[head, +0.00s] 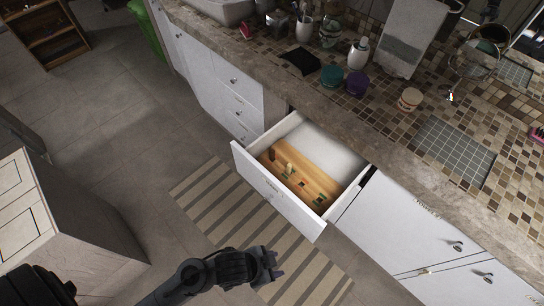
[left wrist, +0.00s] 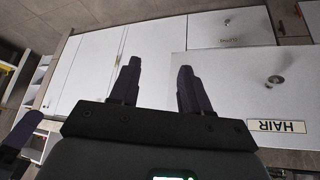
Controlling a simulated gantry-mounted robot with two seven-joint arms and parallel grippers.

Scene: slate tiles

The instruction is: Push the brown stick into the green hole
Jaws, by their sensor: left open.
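A wooden board (head: 318,178) lies inside the open white drawer (head: 277,197). A small brown stick (head: 272,154) stands near the board's left end, with a lighter tan piece beside it. Small dark green spots show toward the board's front right; one (head: 319,201) may be the green hole, but it is too small to tell. My left gripper (head: 277,264) is open and empty, out in front of the drawer and apart from it. Its two spread fingers (left wrist: 156,88) show in the left wrist view with nothing between them.
A stone-edged counter (head: 335,120) runs above the drawer, with cups and jars on it. A striped rug (head: 225,205) lies on the floor below. A white cabinet (head: 60,215) stands at the left. In the left wrist view a HAIR label (left wrist: 276,126) shows upside down on a white front.

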